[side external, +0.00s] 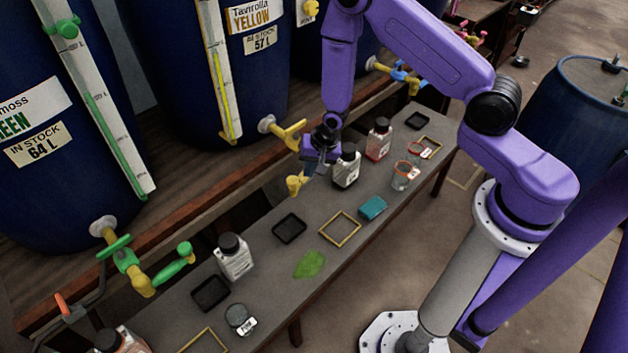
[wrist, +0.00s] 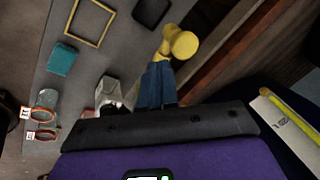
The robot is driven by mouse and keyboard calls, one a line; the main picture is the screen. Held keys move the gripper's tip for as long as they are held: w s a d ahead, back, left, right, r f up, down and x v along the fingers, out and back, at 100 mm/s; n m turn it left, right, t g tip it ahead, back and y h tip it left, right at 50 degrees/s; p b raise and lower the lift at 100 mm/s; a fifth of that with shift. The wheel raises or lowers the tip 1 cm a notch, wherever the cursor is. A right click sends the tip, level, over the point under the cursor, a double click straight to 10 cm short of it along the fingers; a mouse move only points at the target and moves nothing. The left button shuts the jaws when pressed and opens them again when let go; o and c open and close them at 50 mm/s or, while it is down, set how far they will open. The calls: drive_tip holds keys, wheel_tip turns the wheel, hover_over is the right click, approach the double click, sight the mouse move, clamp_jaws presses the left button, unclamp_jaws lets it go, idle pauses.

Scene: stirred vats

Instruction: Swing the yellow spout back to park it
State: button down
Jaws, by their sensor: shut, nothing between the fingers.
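The yellow spout's rounded end (side external: 297,184) shows just below and left of my gripper (side external: 308,171), over the bench. In the wrist view the yellow spout (wrist: 182,44) lies just beyond the tips of my gripper (wrist: 158,68). My blue fingers are shut with nothing between them. They look close to the spout, but I cannot tell whether they touch it. A yellow tap (side external: 283,131) sticks out of the blue vat (side external: 190,70) labelled Yellow. My wrist hides how the spout end joins the tap.
A white bottle with a black cap (side external: 346,168) stands close beside my gripper. A teal block (side external: 372,208), a yellow square frame (side external: 340,213), a black tray (side external: 289,228) and a green splat (side external: 309,264) lie on the bench. A green tap (side external: 125,258) is at the left.

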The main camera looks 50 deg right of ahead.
sight(303, 178)
drive_tip(key=s+d+f+m+t+y, duration=0.1)
drive_tip(key=s+d+m+t, duration=0.3)
drive_tip(key=s+m+t, duration=0.55)
drive_tip(key=w+a+f+n+g, duration=0.2)
drive_tip(key=w+f, duration=0.3)
drive_tip(key=w, duration=0.4)
drive_tip(key=shift+w+a+g, duration=0.2)
drive_tip(key=shift+a+g, duration=0.1)
drive_tip(key=shift+g, duration=0.15)
drive_tip(key=shift+f+n, duration=0.15)
drive_tip(key=shift+n, duration=0.1)
